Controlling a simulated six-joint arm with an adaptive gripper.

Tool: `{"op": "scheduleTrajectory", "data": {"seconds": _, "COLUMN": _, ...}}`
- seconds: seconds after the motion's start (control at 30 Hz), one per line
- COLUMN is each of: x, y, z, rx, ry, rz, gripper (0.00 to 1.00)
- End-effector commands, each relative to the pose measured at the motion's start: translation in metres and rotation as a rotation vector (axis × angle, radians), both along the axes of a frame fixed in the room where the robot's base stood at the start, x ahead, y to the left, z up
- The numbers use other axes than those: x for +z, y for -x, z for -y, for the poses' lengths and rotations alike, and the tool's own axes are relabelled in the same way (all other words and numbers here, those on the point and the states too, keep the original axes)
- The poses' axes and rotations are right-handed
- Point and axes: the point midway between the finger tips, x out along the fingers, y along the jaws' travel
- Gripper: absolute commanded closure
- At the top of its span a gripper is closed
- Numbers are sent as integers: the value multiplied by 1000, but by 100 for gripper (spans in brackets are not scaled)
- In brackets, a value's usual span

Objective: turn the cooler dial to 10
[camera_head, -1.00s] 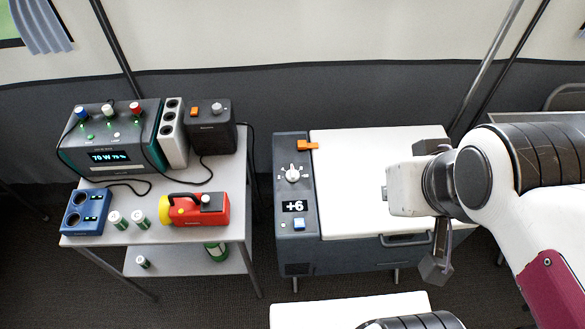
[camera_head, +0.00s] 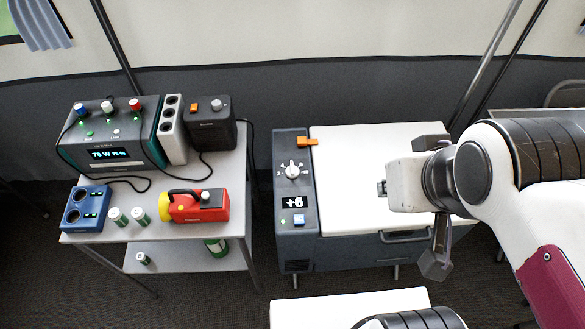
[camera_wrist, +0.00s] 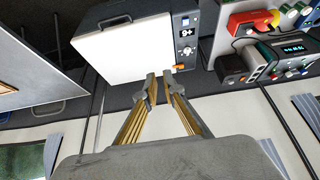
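The cooler (camera_head: 370,190) is a dark grey box with a white lid. Its white dial (camera_head: 292,171) is on the control panel at the left, with a small display (camera_head: 294,203) below it reading +6. The cooler also shows upside down in the wrist view (camera_wrist: 122,48), with its display (camera_wrist: 187,33) at the panel. My gripper's fingers show in the wrist view (camera_wrist: 160,84), with a narrow gap between the tips and nothing between them. In the head view my gripper is mostly hidden behind my wrist, right of the dial and apart from it.
An orange latch (camera_head: 307,142) and a blue button (camera_head: 299,220) flank the dial on the panel. A metal table (camera_head: 165,233) at the left holds a power unit (camera_head: 110,140), a blue charger (camera_head: 86,208) and a red-yellow flashlight (camera_head: 196,206). A gap separates table and cooler.

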Motion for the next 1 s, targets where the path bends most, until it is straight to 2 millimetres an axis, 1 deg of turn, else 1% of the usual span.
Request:
{"op": "scheduleTrajectory", "data": {"seconds": 0.03, "x": 0, "y": 0, "z": 0, "rx": 1, "ry": 0, "rz": 0, "gripper": 74}}
{"op": "scheduleTrajectory", "data": {"seconds": 0.07, "x": 0, "y": 0, "z": -1, "rx": 4, "ry": 0, "rz": 0, "gripper": 66}}
{"op": "scheduleTrajectory", "data": {"seconds": 0.1, "x": -1, "y": 0, "z": -2, "rx": 7, "ry": 0, "rz": -4, "gripper": 56}}
{"op": "scheduleTrajectory", "data": {"seconds": 0.27, "x": -8, "y": -2, "z": -4, "rx": 16, "ry": 0, "rz": -38, "gripper": 56}}
{"op": "scheduleTrajectory", "data": {"seconds": 0.47, "x": -24, "y": -8, "z": -8, "rx": 34, "ry": 1, "rz": -115, "gripper": 56}}
{"op": "scheduleTrajectory", "data": {"seconds": 0.77, "x": -43, "y": -28, "z": -17, "rx": 65, "ry": 8, "rz": -227, "gripper": 56}}
{"op": "scheduleTrajectory", "data": {"seconds": 1.0, "x": -57, "y": -50, "z": -24, "rx": 101, "ry": 18, "rz": -299, "gripper": 56}}
